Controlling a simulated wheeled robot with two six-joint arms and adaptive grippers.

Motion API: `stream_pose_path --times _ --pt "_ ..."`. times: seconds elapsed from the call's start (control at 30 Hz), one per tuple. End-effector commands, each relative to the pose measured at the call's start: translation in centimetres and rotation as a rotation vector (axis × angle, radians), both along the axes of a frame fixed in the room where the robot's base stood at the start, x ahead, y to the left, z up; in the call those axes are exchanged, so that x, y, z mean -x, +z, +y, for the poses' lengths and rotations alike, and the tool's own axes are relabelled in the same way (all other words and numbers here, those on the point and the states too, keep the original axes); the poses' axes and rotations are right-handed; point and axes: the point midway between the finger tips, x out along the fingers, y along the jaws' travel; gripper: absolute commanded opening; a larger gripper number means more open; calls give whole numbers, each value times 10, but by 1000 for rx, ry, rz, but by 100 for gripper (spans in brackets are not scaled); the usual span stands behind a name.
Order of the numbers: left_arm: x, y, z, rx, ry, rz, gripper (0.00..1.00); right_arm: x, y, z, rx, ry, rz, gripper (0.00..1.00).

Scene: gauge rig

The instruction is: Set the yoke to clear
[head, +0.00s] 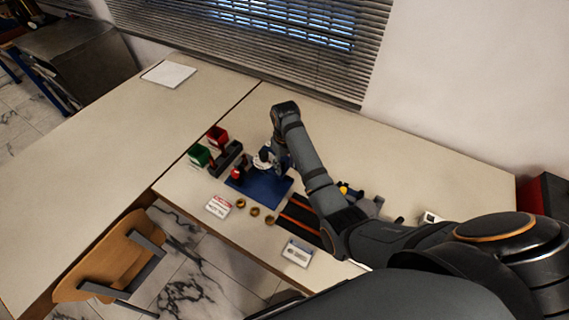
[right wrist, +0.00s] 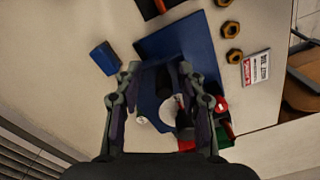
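The gauge rig stands on a blue base plate (head: 268,190), which also shows in the right wrist view (right wrist: 172,38). My right gripper (head: 278,160) is over the rig and hides much of it in the head view. In the right wrist view its two fingers (right wrist: 160,72) are apart. A blue curved part (right wrist: 149,100) and a dark upright part show between them; I cannot tell which is the yoke, how it is set, or whether a finger touches it. A white round part (right wrist: 179,101) and a red knob (right wrist: 221,105) are beside them. My left gripper is out of view.
Several brass nuts (head: 255,211) and a red-and-white card (head: 218,206) lie in front. A dark orange-striped mat (head: 297,217) and another card (head: 297,252) are to the right. A blue block (right wrist: 105,58) stands beside the plate.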

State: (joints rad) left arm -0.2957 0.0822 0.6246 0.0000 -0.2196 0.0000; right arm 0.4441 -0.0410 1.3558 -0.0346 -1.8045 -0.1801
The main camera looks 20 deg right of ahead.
Motion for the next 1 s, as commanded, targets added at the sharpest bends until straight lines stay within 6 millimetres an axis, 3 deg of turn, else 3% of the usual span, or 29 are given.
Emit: stream_pose_path --times 0.27,0.63,1.0 --pt "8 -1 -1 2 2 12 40 -2 8 1 -2 0 -6 39" --pt "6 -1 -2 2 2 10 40 0 69 0 -2 0 -3 39" --pt "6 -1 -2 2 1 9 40 0 76 0 -1 0 -2 39"
